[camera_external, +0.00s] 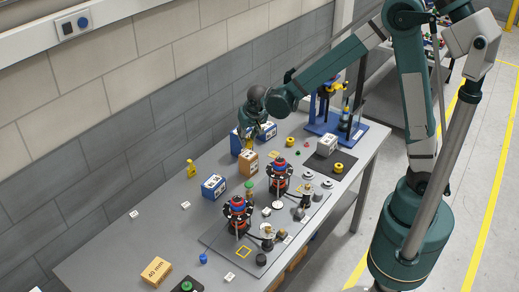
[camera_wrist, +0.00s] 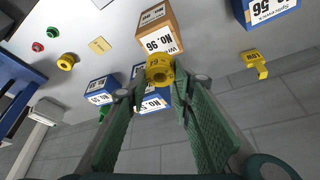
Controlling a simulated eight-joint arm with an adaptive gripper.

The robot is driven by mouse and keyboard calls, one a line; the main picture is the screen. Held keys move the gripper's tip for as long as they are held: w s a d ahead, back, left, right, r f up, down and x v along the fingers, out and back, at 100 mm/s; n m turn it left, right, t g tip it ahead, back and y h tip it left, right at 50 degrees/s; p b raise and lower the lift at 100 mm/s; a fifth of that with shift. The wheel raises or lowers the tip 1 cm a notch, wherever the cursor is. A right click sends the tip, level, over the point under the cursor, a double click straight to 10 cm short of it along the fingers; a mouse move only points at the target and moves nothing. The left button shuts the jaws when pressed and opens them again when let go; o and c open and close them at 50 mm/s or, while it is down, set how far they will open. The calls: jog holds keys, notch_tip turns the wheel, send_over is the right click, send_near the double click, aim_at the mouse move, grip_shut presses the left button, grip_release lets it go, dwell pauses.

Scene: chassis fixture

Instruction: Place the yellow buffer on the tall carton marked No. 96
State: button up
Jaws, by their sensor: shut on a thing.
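My gripper (camera_wrist: 157,82) is shut on a yellow buffer (camera_wrist: 158,68), a ringed cylinder, in the wrist view. In the external view my gripper (camera_external: 248,138) hangs over the back of the bench, among the cartons. A brown carton (camera_wrist: 167,38) with a white No. 96 label is just beyond the buffer in the wrist view; it also shows in the external view (camera_external: 248,163). Which is tallest is unclear.
Two red-and-black fixtures (camera_external: 238,212) stand on a grey plate at the front. A yellow hooked piece (camera_wrist: 257,62) is near the wall. A loose yellow knob (camera_wrist: 67,61) and a yellow square (camera_wrist: 100,44) lie on the bench. A blue stand (camera_external: 345,125) is at the far end.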

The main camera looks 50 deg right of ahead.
aim_at(249, 142)
jog(key=shift+f, duration=0.25)
jog(key=shift+f, duration=0.1)
jog(key=shift+f, duration=2)
jog(key=shift+f, duration=0.2)
jog(key=o, duration=0.9)
jog(key=shift+r, duration=0.1)
jog(key=shift+r, duration=0.2)
jog(key=shift+v, duration=6)
